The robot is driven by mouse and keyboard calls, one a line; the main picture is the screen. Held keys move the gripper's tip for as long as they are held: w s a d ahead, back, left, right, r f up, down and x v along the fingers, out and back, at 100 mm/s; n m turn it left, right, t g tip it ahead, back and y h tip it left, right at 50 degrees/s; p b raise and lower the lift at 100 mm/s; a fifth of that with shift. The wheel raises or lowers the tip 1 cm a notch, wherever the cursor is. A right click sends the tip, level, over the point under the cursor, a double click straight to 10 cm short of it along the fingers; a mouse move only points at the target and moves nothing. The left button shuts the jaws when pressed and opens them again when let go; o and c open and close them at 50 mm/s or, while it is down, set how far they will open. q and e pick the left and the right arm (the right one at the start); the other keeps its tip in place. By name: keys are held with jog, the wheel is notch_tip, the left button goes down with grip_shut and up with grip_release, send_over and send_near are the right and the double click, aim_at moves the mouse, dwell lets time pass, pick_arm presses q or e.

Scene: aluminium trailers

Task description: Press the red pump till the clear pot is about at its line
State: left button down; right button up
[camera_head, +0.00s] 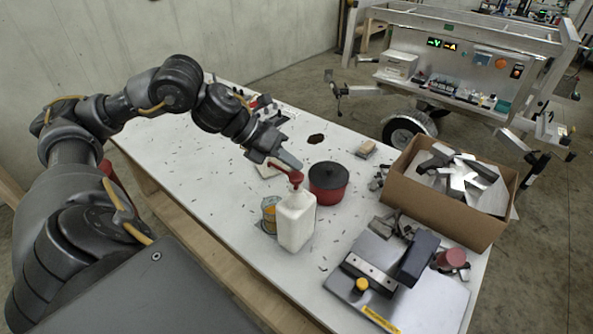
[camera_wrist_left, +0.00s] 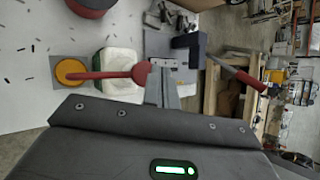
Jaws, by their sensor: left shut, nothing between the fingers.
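The red pump (camera_head: 296,178) tops an upright white bottle (camera_head: 295,220) on the table; the pump also shows in the left wrist view (camera_wrist_left: 141,72). Its spout extends over the clear pot (camera_head: 270,214), which stands close beside the bottle. The pot holds something orange-yellow, seen from above in the left wrist view (camera_wrist_left: 71,71); its line cannot be made out. My left gripper (camera_head: 290,160) is shut and empty, its fingertips right by the pump head; I cannot tell whether they touch. My right gripper is not in view.
A red pot with a dark lid (camera_head: 328,183) stands just behind the bottle. A cardboard box (camera_head: 437,205) of metal offcuts stands to the right. A grey metal plate (camera_head: 430,305) with a clamp-like device lies at the front right. The table's left part is mostly clear, with scattered shavings.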

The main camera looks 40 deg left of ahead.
aim_at(291, 175)
pick_arm(q)
notch_tip(291, 175, up, 5)
jog(key=p, duration=0.4)
jog(key=shift+r, duration=0.1)
dwell(0.6)
dwell(0.5)
